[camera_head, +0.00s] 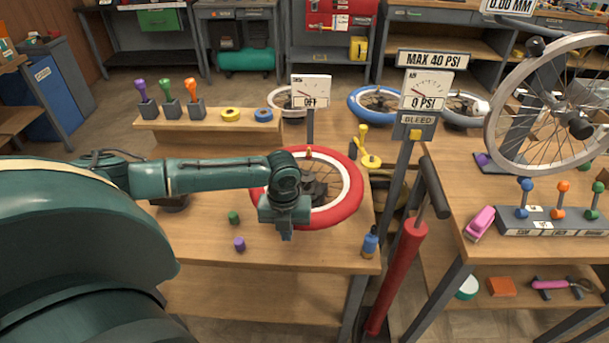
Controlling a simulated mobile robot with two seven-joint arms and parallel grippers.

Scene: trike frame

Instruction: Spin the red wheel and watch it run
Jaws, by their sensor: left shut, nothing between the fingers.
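The red wheel (345,207) has a red tyre and a white rim. It lies flat around a dark hub stand on the wooden bench (210,290), in the middle of the head view. My left arm comes in from the left and reaches over the wheel's left side. My left gripper (287,236) points down at the wheel's front left edge, shut and empty. It hides part of the tyre there, and I cannot tell whether it touches it. My right gripper is not in view.
A green cap (233,217) and a purple cap (239,244) lie left of the gripper. A blue bottle (370,241) stands at the bench's right corner. A gauge post (400,170) and red pump (397,275) stand right of the bench. A raised shelf (210,130) holds coloured tools behind.

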